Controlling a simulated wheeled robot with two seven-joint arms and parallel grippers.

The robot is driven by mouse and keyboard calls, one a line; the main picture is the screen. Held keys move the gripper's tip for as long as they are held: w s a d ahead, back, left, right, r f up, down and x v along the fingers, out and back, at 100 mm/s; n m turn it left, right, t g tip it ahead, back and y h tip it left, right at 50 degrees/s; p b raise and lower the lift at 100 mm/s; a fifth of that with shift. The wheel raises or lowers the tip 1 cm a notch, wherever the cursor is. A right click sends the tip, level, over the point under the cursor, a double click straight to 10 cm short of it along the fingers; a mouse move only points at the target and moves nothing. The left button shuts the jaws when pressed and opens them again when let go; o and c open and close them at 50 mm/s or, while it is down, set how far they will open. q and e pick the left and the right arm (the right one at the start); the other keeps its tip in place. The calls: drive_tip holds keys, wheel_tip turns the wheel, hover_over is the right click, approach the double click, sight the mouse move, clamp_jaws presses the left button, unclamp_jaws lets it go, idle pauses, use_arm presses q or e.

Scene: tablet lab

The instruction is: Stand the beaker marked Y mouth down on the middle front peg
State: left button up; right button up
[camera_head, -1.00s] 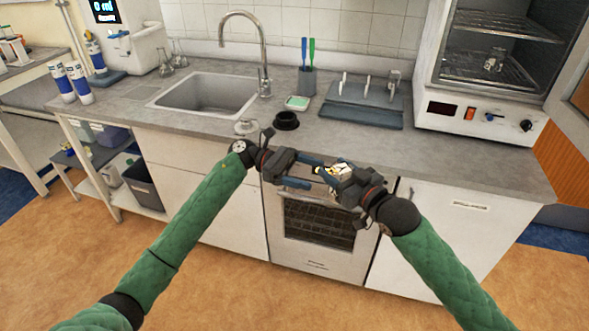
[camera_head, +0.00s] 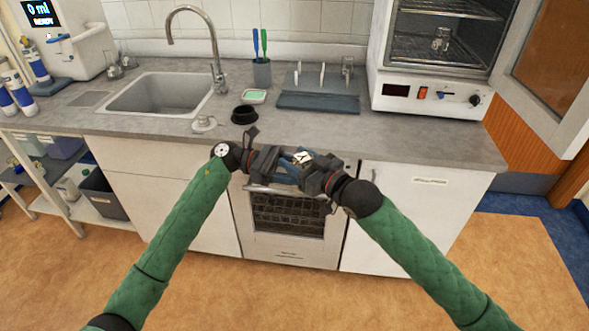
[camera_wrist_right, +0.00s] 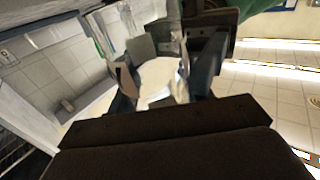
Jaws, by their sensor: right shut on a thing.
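My right gripper (camera_head: 306,168) is shut on a small clear beaker with a pale label and dark marking (camera_head: 301,157), held in front of the counter edge. In the right wrist view the beaker (camera_wrist_right: 158,80) is a blurred pale shape between the fingers. My left gripper (camera_head: 287,166) faces the right one from the left, its blue fingers close to the beaker. Whether they touch it or are closed is hidden. The peg rack (camera_head: 318,102) stands on the counter behind, with white upright pegs and a glass vessel (camera_head: 347,68) at its back right.
A sink (camera_head: 160,95) with a tall tap is at left. A black ring-like stand (camera_head: 244,114), a green-topped dish (camera_head: 254,96) and a brush holder (camera_head: 262,73) stand left of the rack. An oven (camera_head: 430,90) with its door open stands right. Counter in front of the rack is clear.

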use_arm(q)
drive_tip(key=c, duration=0.6)
use_arm(e)
drive_tip(key=o, duration=1.1)
use_arm(q)
drive_tip(key=shift+c, duration=0.2)
use_arm(e)
drive_tip(key=shift+s, duration=0.1)
